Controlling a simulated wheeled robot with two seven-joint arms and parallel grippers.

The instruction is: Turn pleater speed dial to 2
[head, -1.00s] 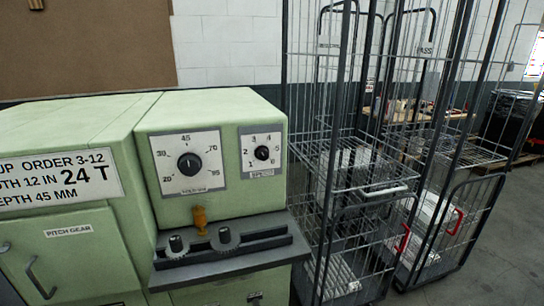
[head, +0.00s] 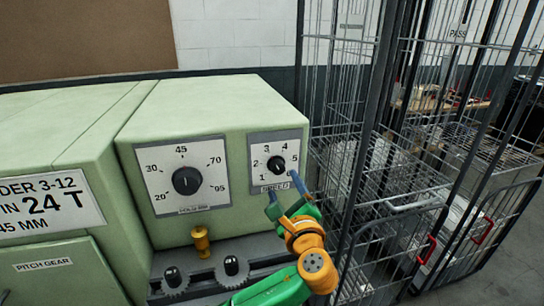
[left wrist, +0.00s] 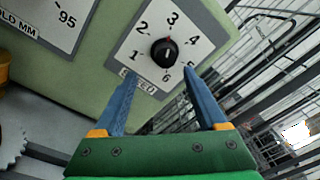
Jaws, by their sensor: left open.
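The speed dial (head: 276,164) is a small black knob on a white plate numbered 1 to 6, on the green machine's front. In the left wrist view the dial (left wrist: 164,52) has a small red mark at its edge on the side toward 3. My left gripper (head: 283,185) is open, with blue fingers, just below and in front of the plate. In the left wrist view the gripper (left wrist: 158,72) has its fingertips to either side below the knob, apart from it and empty. My right gripper is not in view.
A larger dial (head: 187,180) marked 20 to 95 is left of the speed dial. Below are an orange knob (head: 201,241) and a dark ledge with gears (head: 231,268). A wire cage trolley (head: 391,205) stands close on the right.

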